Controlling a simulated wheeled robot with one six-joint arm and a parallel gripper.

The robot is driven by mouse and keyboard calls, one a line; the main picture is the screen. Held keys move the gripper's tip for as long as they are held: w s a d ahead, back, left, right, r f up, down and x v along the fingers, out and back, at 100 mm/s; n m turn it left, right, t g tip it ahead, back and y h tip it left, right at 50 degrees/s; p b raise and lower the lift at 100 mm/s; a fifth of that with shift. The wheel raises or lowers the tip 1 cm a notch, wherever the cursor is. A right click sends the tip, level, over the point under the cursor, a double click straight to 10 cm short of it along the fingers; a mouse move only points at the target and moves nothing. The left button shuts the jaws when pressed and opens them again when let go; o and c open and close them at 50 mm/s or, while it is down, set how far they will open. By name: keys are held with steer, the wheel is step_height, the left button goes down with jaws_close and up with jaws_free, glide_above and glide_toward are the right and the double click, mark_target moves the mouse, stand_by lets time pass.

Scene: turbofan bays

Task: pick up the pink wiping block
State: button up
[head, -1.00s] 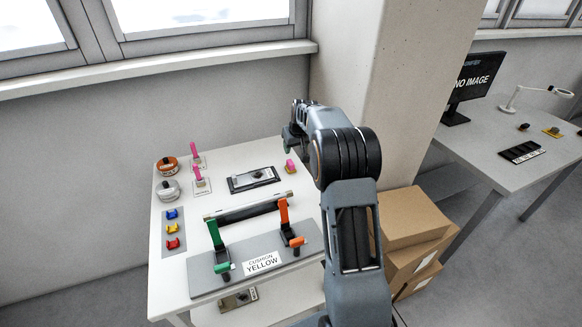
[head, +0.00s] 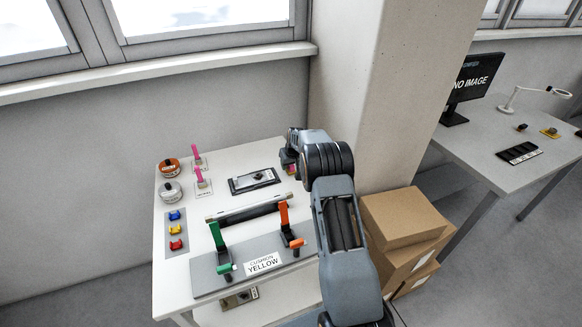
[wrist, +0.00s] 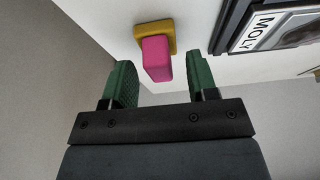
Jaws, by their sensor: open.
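The pink wiping block (wrist: 157,60) sits on a yellow-brown base (wrist: 155,30) on the white table, seen close in the wrist view. In the head view the block (head: 291,168) is mostly hidden by my arm. My gripper (wrist: 160,80) is open, with one green finger on each side of the block's near end in the wrist picture. The fingers do not visibly touch it, and I cannot tell the exact height gap. In the head view my gripper (head: 287,160) is at the table's back right corner.
A black tray marked MOLY (wrist: 268,30) lies right of the block; it also shows in the head view (head: 254,180). Pink-handled tools (head: 200,178), round tins (head: 170,190) and a clamp fixture (head: 205,278) occupy the table. A concrete pillar (head: 365,90) and cardboard boxes (head: 402,218) stand to the right.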

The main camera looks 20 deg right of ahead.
steer(key=shift+w+f, duration=0.1)
steer(key=shift+f, duration=0.25)
jaws_close()
stand_by(0.3)
steer(key=shift+r, duration=0.1)
